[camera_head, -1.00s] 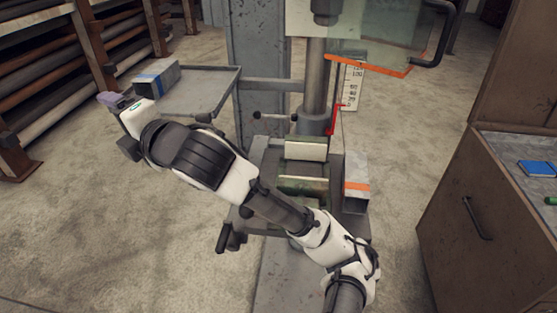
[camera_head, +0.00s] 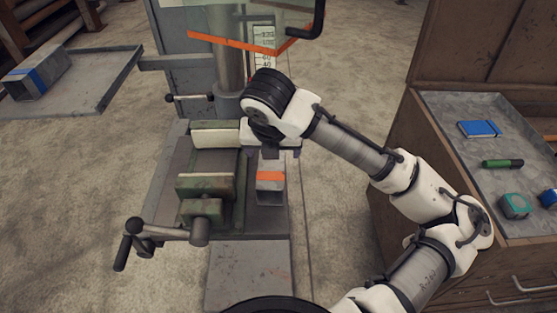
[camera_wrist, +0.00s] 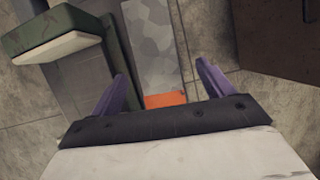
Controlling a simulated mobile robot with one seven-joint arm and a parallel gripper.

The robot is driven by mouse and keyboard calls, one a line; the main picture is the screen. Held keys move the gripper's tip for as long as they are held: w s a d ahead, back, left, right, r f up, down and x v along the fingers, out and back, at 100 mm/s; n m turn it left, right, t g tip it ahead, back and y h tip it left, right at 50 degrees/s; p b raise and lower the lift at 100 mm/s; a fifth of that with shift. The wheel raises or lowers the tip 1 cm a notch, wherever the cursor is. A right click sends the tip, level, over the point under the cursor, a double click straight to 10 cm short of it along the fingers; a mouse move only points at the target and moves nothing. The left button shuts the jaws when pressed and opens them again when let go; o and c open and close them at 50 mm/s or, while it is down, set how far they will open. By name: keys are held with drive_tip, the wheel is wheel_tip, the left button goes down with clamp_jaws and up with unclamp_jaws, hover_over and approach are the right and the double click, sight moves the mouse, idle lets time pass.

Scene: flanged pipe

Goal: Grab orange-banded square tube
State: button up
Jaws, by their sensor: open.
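The orange-banded square tube (camera_head: 270,190) is grey and lies on the machine table, right of the green vise. My gripper (camera_head: 279,153) is above its far part, which my gripper and wrist hide in the head view. In the wrist view the tube (camera_wrist: 150,48) runs up the picture between the two purple fingers of my gripper (camera_wrist: 165,82), with its orange band (camera_wrist: 165,100) close to the gripper body. The fingers are open, one on each side of the tube in the picture. The height gap to the tube cannot be told.
The vise (camera_head: 208,170) stands close left of the tube. The drill column (camera_head: 229,60) and an orange-edged clear guard (camera_head: 235,42) are behind. A blue-banded tube (camera_head: 38,76) lies on a tray (camera_head: 98,92) at left. A cabinet (camera_head: 455,110) with small items stands right.

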sight(272, 164)
drive_tip(key=x, duration=0.4)
drive_tip(key=s+x, duration=0.1)
drive_tip(key=x, duration=0.2)
drive_tip(key=shift+a+f, duration=0.15)
drive_tip(key=shift+a, duration=0.1)
drive_tip(key=shift+c, duration=0.4)
drive_tip(key=c, duration=1.4)
drive_tip(key=shift+o, duration=0.2)
